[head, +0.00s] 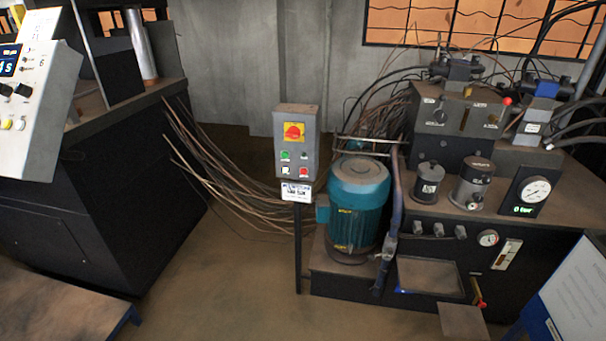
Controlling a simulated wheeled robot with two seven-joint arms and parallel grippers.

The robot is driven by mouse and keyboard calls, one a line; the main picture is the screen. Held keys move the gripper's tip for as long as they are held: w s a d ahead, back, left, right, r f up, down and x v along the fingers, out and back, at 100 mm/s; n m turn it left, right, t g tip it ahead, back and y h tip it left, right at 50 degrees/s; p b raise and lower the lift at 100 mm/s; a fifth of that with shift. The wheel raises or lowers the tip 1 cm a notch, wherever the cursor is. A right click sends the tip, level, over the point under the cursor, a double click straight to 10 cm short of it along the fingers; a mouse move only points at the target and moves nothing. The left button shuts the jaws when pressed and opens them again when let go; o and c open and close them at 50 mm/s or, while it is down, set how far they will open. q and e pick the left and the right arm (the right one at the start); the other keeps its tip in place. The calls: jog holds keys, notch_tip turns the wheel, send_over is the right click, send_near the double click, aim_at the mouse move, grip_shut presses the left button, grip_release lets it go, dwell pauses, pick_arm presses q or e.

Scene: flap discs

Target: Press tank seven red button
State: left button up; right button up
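A grey control box (296,146) stands on a thin black post in the middle of the head view. It carries a large red mushroom knob (293,131) on a yellow plate. Below the knob are a green button (285,155) at the upper left and a small red button (304,171) at the lower right. A pale button sits at the lower left. A white label (297,192) hangs under the box; its text is too small to read. Nothing touches the box. Neither of my grippers is in view.
A teal motor (356,208) stands just right of the post, beside a black hydraulic tank unit (432,226) with a gauge display (525,209) showing 0 bar. Cables (222,166) run behind the post. A dark machine (130,190) stands left. Floor (220,280) before the post is clear.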

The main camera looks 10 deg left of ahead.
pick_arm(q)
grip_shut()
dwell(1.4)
